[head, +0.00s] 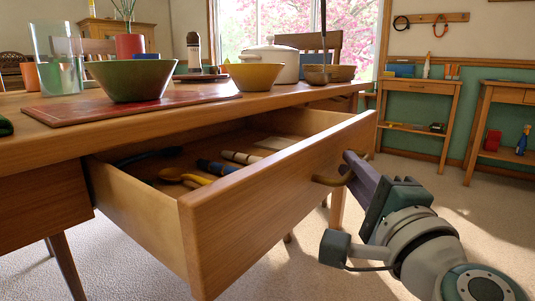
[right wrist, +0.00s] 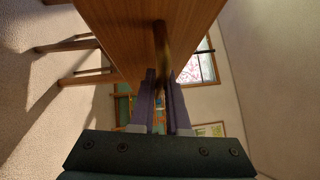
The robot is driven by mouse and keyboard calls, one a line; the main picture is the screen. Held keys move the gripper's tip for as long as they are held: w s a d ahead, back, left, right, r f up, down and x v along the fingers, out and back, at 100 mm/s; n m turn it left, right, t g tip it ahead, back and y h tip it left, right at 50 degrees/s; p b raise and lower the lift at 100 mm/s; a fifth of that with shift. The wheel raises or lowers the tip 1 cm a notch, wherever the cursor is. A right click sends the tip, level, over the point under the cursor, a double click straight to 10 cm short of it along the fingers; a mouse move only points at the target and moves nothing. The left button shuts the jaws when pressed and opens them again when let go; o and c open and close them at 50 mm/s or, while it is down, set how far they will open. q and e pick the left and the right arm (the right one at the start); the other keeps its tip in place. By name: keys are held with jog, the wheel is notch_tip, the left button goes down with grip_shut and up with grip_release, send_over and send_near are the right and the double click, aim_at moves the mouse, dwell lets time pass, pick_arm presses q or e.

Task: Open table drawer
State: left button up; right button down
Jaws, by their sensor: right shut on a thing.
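The table (head: 120,122) is wooden, and its drawer (head: 270,190) stands well out from the table body. Inside the drawer lie a wooden spoon (head: 172,175), a dark blue-handled item (head: 215,168) and other utensils. A curved brass-coloured handle (head: 330,180) sits on the drawer front. My right gripper (head: 352,170) is shut on the handle, to the right of the drawer front. In the right wrist view the handle (right wrist: 161,45) runs between the purple fingers (right wrist: 160,85). The fingertips are partly hidden by the handle and drawer front.
On the tabletop are a red mat (head: 75,113), a green bowl (head: 132,80), a yellow bowl (head: 254,77), a glass (head: 60,60) and a white pot (head: 272,58). Side tables (head: 415,88) stand at the back right. The carpet (head: 300,265) before the drawer is clear.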

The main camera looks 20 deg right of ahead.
jog(key=shift+s+d+r, duration=0.1)
jog(key=shift+s+d, duration=1.2)
jog(key=shift+s, duration=0.3)
jog(key=c, duration=0.9)
grip_release()
jog(key=shift+s, duration=0.1)
jog(key=s, duration=0.3)
jog(key=s+a+f, duration=0.1)
jog(key=s, duration=0.2)
jog(key=s+p, duration=0.1)
jog(key=s, duration=0.2)
jog(key=shift+s+a+f, duration=0.15)
jog(key=shift+s+f, duration=0.05)
jog(key=shift+s, duration=0.15)
